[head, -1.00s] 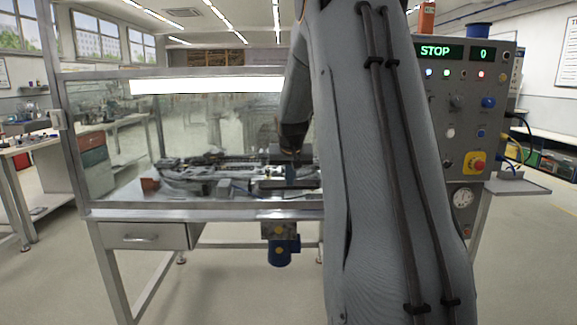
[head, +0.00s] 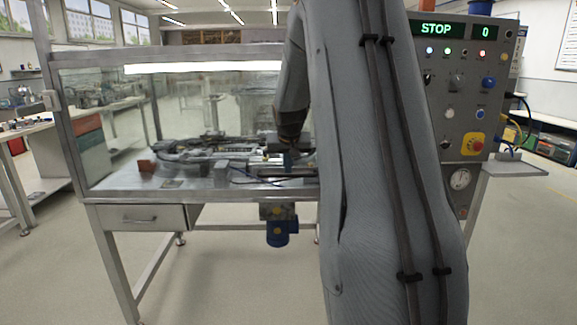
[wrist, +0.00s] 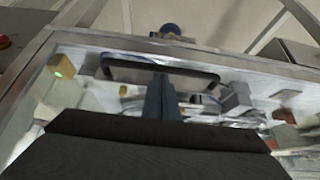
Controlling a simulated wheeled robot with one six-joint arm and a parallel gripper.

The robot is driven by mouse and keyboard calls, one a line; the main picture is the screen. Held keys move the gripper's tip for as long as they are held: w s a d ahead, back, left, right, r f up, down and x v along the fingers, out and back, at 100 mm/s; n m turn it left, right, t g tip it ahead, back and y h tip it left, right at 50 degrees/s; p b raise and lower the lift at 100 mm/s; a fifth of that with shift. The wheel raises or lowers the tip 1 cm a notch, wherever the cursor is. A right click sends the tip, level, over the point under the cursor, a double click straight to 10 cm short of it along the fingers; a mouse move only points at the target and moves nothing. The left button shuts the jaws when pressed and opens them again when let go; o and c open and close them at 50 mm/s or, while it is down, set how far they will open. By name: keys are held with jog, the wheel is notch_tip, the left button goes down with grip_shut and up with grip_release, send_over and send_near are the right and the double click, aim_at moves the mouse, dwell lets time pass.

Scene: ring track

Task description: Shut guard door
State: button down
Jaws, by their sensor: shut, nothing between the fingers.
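The guard enclosure (head: 190,51) has a metal frame and clear panes around the work table in the head view. Which pane is the guard door, and whether it is open, I cannot tell from its outline. In the wrist view a black bar handle (wrist: 204,75) lies across the view near the metal edge. My gripper (wrist: 161,80) has its blue fingers shut and empty, overlapping the handle's middle; I cannot tell if they touch it. In the head view my gripper (head: 289,160) is low at the front of the enclosure, partly hidden by my arm.
A control panel (head: 467,90) reading STOP stands at the right, with a red stop button (head: 473,143). A drawer (head: 142,217) and a blue motor (head: 281,232) hang below the table. A side bench (head: 30,126) is at the left. The floor in front is clear.

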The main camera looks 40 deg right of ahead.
jog(key=w+d+r+p+v, duration=0.1)
jog(key=w+v, duration=0.1)
jog(key=v, duration=1.1)
jog(key=s+a+f+n+g+y+p, duration=0.1)
jog(key=s+a+f, duration=0.15)
jog(key=a, duration=0.35)
jog(key=s+a+f+n+p, duration=0.1)
jog(key=s+a+f, duration=0.15)
jog(key=a, duration=0.25)
jog(key=s+a+f+n+g+y+p, duration=0.1)
jog(key=s+a+f, duration=0.4)
jog(key=s+a, duration=0.5)
jog(key=s+a+f+n+g+y+p, duration=0.1)
jog(key=s+a+f+n+g, duration=0.2)
jog(key=s+a+f, duration=0.3)
jog(key=s+a, duration=0.4)
jog(key=s, duration=0.5)
jog(key=shift+a+f+n+y+p, duration=0.2)
jog(key=shift+n+y+p, duration=0.1)
